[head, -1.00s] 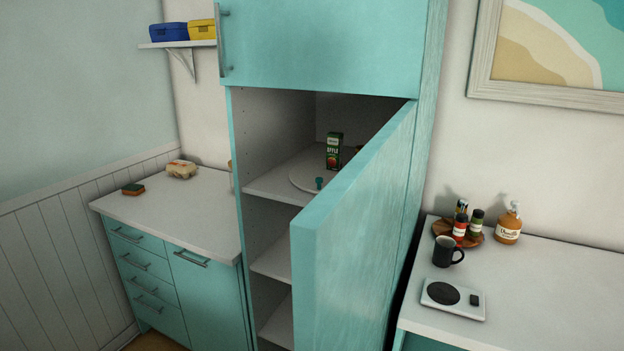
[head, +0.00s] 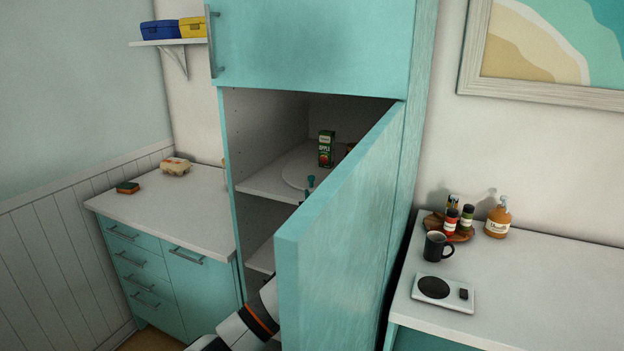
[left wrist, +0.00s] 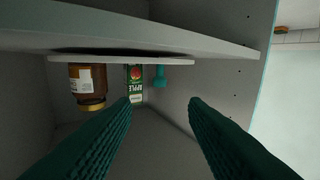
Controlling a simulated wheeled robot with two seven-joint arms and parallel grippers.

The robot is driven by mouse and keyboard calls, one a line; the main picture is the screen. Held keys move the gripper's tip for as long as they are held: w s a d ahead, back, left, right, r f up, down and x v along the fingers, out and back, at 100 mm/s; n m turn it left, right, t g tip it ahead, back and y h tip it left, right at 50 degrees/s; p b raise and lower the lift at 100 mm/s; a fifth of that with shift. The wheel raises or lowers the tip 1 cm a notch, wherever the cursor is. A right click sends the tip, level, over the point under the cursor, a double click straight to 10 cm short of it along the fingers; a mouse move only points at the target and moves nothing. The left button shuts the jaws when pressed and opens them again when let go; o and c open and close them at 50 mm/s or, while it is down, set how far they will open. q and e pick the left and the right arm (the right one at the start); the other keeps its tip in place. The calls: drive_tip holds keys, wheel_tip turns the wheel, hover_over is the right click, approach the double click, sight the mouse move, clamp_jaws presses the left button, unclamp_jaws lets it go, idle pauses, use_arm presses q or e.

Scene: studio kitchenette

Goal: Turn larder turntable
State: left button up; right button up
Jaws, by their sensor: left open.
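The white round turntable (head: 294,172) lies on the upper shelf of the open larder, partly hidden by the door. A teal peg (head: 311,181) stands at its front edge, with a green apple juice carton (head: 326,149) further back. The left wrist view is upside down; it shows the turntable (left wrist: 110,60), the peg (left wrist: 160,75), the carton (left wrist: 135,86) and a brown jar with a gold lid (left wrist: 88,86). My left gripper (left wrist: 160,103) is open and empty, facing the turntable with the peg ahead between its fingers, apart from them. In the head view it is mostly hidden behind the door.
The teal larder door (head: 335,240) stands open, close to the right of my left arm. The larder shelf (head: 262,184) runs under the turntable. A left counter (head: 165,215) holds a sponge and egg carton; a right counter (head: 540,290) holds a mug and bottles.

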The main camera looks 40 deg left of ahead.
sight(312, 179)
use_arm(q)
drive_tip(key=p+x, duration=0.1)
drive_tip(key=x, duration=0.7)
drive_tip(key=shift+w+a+p, duration=0.25)
drive_tip(key=shift+a+p, duration=0.05)
drive_tip(key=shift+p, duration=0.1)
drive_tip(key=shift+x, duration=0.8)
drive_tip(key=shift+f, duration=0.1)
drive_tip(key=shift+c, duration=0.6)
clamp_jaws()
